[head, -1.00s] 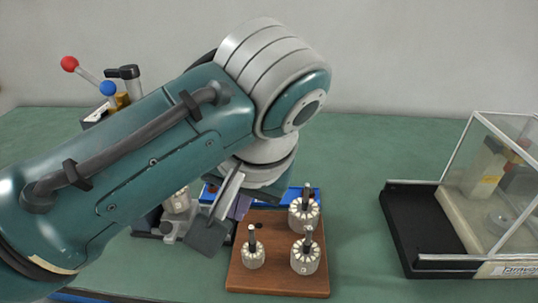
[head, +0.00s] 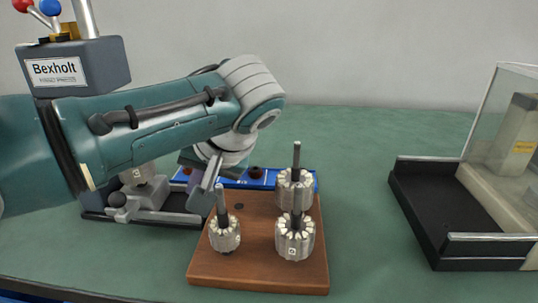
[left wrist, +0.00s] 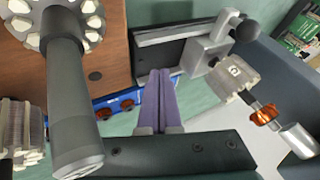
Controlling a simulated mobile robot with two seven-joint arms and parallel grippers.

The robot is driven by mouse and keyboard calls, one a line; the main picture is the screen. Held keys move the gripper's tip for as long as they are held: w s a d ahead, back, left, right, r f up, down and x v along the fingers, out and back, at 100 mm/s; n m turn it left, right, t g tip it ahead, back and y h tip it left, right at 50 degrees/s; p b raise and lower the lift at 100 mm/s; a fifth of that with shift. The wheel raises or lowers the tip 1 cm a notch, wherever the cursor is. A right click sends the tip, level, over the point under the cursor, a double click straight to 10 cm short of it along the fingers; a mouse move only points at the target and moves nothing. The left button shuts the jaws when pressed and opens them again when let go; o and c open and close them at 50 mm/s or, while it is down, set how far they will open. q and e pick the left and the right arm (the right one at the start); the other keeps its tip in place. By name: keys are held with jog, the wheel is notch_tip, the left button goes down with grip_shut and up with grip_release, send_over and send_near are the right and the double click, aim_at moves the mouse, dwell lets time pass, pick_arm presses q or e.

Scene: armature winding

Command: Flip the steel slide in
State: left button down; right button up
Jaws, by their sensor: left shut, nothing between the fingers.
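The Bexholt machine (head: 75,70) stands at the left, partly hidden by my left arm. On its low base is a steel slide (head: 165,214) with a black ball knob (head: 117,200). In the left wrist view the steel slide (left wrist: 203,52) sits on a dark base, its knob (left wrist: 247,30) pointing right. A slotted armature (left wrist: 234,73) with a copper-coloured ring is beside it. My left gripper (head: 207,190) is over the base's right end, beside the wooden board. Its purple-grey fingers (left wrist: 161,90) are shut and empty, apart from the knob. My right gripper is not in view.
A wooden board (head: 255,275) holds three upright armatures with tall shafts close to my left gripper. A blue tray (head: 300,178) lies behind it. A black tray (head: 420,205) and clear-covered case (head: 505,125) stand at the right. The green table between is clear.

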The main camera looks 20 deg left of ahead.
aim_at(157, 187)
pick_arm(q)
jog(key=shift+b+x, duration=0.3)
jog(key=shift+x, duration=0.95)
jog(key=shift+s+a+r+p, duration=0.25)
jog(key=shift+a+p, duration=0.15)
jog(key=shift+a, duration=0.2)
jog(key=shift+s+a+r+p, duration=0.2)
jog(key=shift+a+p, duration=0.15)
jog(key=shift+a, duration=0.2)
jog(key=shift+s+a+f, duration=0.1)
jog(key=shift+a+f, duration=0.05)
jog(key=shift+a, duration=0.4)
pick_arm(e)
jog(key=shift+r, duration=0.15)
pick_arm(q)
jog(key=shift+s+a+p, duration=0.3)
jog(key=shift+a+p, duration=0.75)
jog(key=shift+p, duration=0.05)
jog(key=shift+a, duration=0.2)
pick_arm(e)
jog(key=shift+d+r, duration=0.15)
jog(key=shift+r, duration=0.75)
